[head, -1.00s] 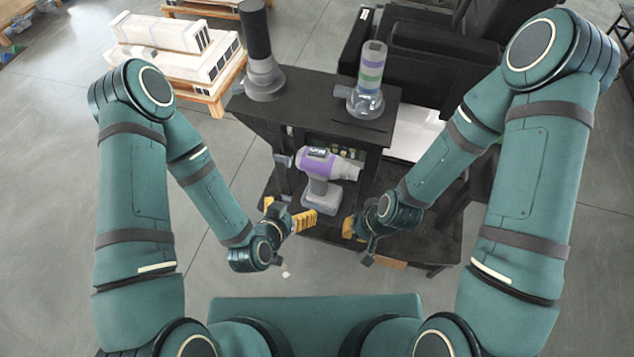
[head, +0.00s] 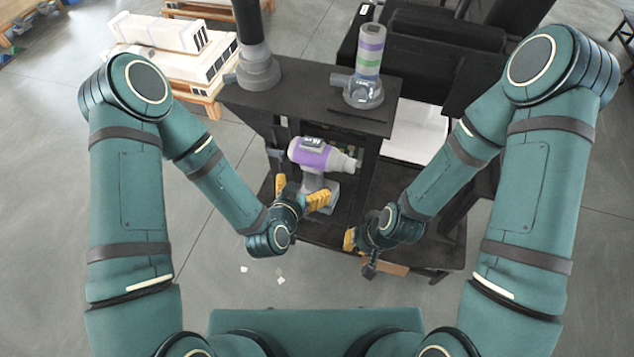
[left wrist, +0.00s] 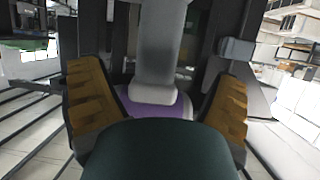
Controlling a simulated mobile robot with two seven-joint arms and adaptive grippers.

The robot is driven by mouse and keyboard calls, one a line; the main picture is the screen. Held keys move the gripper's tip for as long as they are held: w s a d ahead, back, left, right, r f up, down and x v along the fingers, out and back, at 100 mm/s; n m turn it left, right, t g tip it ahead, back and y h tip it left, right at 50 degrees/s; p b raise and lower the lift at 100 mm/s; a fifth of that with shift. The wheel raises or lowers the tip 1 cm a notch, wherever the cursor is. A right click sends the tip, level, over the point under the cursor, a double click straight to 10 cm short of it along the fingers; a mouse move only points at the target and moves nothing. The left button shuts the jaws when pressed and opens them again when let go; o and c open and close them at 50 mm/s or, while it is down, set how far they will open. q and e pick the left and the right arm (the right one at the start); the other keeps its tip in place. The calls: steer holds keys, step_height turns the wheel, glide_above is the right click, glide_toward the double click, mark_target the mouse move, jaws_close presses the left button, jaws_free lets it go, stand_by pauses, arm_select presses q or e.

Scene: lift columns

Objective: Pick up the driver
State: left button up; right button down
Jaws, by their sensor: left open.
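The driver (head: 314,153) has a purple and grey body and a grey grip. It stands upright on its wide grey base on the black stand, its nose pointing right. My left gripper (head: 299,190) is open, its yellow fingers close to the driver's grip. In the left wrist view, the grey grip (left wrist: 158,55) and part of the purple body show between the two spread fingers (left wrist: 160,105). I cannot tell whether either finger touches it. My right gripper (head: 352,243) is low, right of the driver; its jaws are too hidden to read.
The black stand's top shelf (head: 305,103) lies above and behind the driver. It bears a dark column (head: 257,55) and a striped cylinder (head: 369,55) in a grey holder. White boxed units (head: 165,40) on wooden pallets stand back left. Open floor lies at the left.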

mark_target(311, 179)
arm_select(q)
steer(key=shift+f+b+x, duration=0.1)
steer(key=shift+b+x, duration=0.2)
steer(key=shift+x, duration=1.35)
steer(key=shift+f+b+x, duration=0.15)
steer(key=shift+b+x, duration=0.1)
steer(key=shift+x, duration=1.4)
steer(key=shift+s, duration=0.1)
steer(key=shift+d+r, duration=0.1)
steer(key=c, duration=1.4)
